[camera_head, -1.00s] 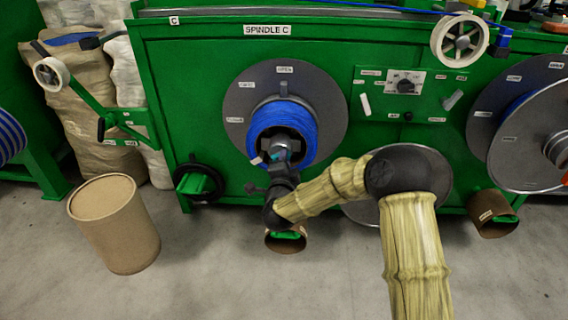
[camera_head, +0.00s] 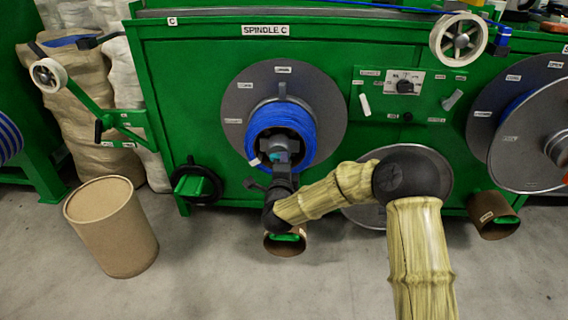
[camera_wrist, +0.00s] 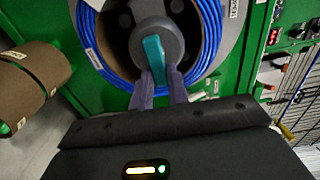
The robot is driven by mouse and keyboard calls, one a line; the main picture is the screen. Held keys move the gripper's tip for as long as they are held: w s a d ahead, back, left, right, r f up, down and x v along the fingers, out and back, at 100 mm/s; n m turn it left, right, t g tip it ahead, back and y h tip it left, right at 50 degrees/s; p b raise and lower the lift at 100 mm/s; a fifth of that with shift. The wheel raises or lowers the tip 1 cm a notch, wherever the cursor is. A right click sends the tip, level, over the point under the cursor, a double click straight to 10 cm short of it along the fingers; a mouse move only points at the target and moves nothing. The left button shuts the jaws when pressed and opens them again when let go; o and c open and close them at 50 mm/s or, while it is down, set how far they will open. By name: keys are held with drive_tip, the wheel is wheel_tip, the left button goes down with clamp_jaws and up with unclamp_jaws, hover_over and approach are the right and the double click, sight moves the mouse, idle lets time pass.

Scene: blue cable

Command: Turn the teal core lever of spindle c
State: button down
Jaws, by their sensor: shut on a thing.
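Spindle C's grey disc (camera_head: 328,92) with a blue cable coil (camera_head: 302,128) faces me on the green machine, under the SPINDLE C label. The teal core lever (camera_wrist: 153,58) stands on the grey round hub (camera_wrist: 170,40) at the coil's centre in the wrist view. A bit of teal also shows in the head view (camera_head: 281,157). My gripper (camera_wrist: 160,82) is shut on the lever's near end, one finger on each side. In the head view my wrist hides the lower part of the hub.
A brown drum (camera_head: 112,230) stands on the floor at left. A black handwheel (camera_head: 197,184) is left of the spindle. A switch panel (camera_head: 404,82) and a second spindle disc (camera_head: 540,130) are at right. Brown tubes (camera_head: 494,214) stick out low down.

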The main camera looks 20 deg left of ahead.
drive_tip(key=c, duration=1.5)
unclamp_jaws()
drive_tip(key=shift+d+f, duration=0.1)
drive_tip(key=shift+f, duration=0.1)
drive_tip(key=shift+o, duration=0.7)
drive_tip(key=shift+r, duration=0.1)
drive_tip(key=p+v, duration=0.4)
drive_tip(key=v, duration=1.3)
drive_tip(key=shift+s+p, duration=0.25)
drive_tip(key=shift+p, duration=0.05)
drive_tip(key=shift+w, duration=0.15)
